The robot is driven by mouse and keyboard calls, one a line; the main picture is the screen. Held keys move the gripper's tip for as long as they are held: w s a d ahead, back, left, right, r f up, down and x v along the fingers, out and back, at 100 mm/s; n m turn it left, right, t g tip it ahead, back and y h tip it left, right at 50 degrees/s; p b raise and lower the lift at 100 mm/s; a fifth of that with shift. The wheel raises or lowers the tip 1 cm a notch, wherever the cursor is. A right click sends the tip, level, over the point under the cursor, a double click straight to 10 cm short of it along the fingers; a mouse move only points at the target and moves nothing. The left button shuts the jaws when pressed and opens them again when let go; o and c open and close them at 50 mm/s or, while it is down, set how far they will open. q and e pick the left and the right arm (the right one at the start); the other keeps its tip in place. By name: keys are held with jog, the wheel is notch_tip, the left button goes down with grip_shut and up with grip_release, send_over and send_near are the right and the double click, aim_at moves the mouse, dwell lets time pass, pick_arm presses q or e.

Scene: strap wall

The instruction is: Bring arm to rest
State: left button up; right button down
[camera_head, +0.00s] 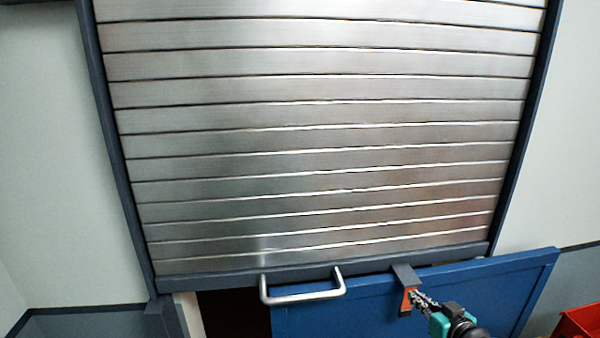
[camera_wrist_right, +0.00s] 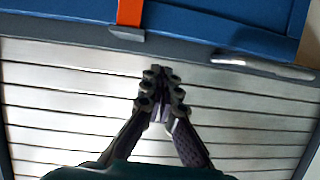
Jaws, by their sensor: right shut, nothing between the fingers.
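My right gripper (camera_head: 419,299) is at the bottom right of the head view, in front of the blue panel (camera_head: 350,312). Its fingers are shut together and empty. They also show in the right wrist view (camera_wrist_right: 160,77), pointing towards the shutter's bottom edge. An orange strap (camera_head: 407,300) hangs from a dark grey bracket (camera_head: 405,274) right beside the fingertips in the head view. In the wrist view the orange strap (camera_wrist_right: 130,12) shows beyond the fingertips, apart from them in the picture. My left gripper is not in view.
A slatted metal roller shutter (camera_head: 320,150) fills the middle, with a bar handle (camera_head: 303,297) at its bottom edge. A dark opening (camera_head: 233,315) shows left of the blue panel. A red bin (camera_head: 580,325) stands at the lower right. Pale walls flank the shutter.

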jog(key=s+a+f+g+b, duration=0.3)
jog(key=s+a+f+b, duration=0.15)
jog(key=a+f, duration=0.4)
jog(key=s+a+f+g+h+b, duration=0.1)
jog(key=s+a+f+g+b, duration=0.1)
jog(key=s+f, duration=0.3)
jog(key=s+a+f+m+g+h+b, duration=0.1)
jog(key=s+a+f+b, duration=0.3)
jog(key=s, duration=0.5)
jog(key=shift+s+a+f+g+b, duration=0.3)
jog(key=shift+a+f+g, duration=0.2)
jog(key=shift+a+f, duration=0.1)
